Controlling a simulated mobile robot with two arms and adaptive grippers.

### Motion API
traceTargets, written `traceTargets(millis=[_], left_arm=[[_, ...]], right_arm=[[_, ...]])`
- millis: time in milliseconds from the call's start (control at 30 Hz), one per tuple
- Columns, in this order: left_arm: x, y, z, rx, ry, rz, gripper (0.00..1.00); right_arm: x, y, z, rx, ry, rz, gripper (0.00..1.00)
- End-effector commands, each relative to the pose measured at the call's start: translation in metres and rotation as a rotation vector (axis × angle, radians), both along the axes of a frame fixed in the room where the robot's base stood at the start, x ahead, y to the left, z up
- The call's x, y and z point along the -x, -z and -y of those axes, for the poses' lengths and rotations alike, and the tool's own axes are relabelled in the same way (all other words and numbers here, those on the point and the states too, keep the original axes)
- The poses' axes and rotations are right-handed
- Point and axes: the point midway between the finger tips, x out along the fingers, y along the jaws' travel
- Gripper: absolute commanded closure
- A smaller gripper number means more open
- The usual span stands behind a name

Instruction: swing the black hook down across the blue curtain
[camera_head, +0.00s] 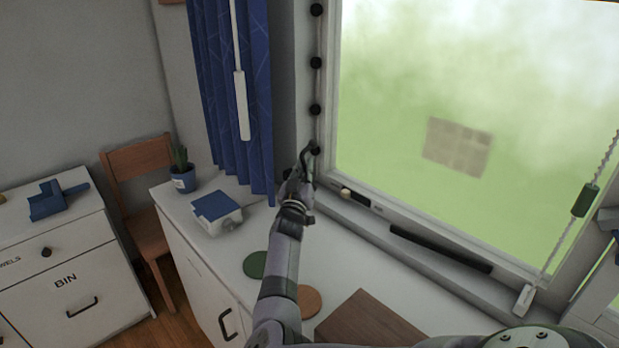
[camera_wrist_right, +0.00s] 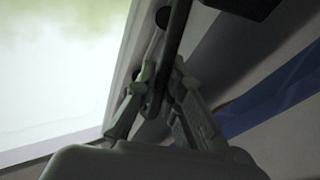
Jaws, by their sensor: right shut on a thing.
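The blue curtain (camera_head: 232,95) hangs left of the window, gathered and narrow. It also shows as a blue strip at the right of the right wrist view (camera_wrist_right: 270,103). My right gripper (camera_head: 304,165) is at the wall strip between curtain and window, to the right of the curtain's lower part. In the right wrist view its fingers (camera_wrist_right: 160,83) are closed around a dark bar, which looks like the black hook (camera_wrist_right: 174,42). In the head view the gripper hides most of the hook. My left gripper is out of view.
Several black knobs (camera_head: 316,62) line the strip above my gripper. A white pull wand (camera_head: 241,105) hangs before the curtain. Below stand a blue-and-white box (camera_head: 215,211), a potted cactus (camera_head: 182,177), a green disc (camera_head: 256,264) and a brown board (camera_head: 368,322) on the white counter.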

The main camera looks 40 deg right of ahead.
Motion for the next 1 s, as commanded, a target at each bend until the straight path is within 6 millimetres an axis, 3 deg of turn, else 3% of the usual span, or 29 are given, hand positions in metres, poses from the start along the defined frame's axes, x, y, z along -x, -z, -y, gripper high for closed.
traceTargets(millis=[33,200,667,700,1000], left_arm=[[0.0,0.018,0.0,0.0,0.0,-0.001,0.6],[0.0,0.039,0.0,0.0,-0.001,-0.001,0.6],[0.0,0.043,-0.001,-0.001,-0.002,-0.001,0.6],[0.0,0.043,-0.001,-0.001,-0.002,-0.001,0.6],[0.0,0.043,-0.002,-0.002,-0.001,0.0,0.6]], right_arm=[[0.0,0.009,-0.003,0.04,0.001,0.006,1.0],[0.001,0.009,-0.011,0.14,0.001,0.015,1.0],[0.001,0.003,-0.015,0.185,0.0,0.02,1.0],[0.001,0.003,-0.015,0.185,0.0,0.02,0.9],[0.001,0.005,-0.015,0.183,0.0,0.017,0.7]])
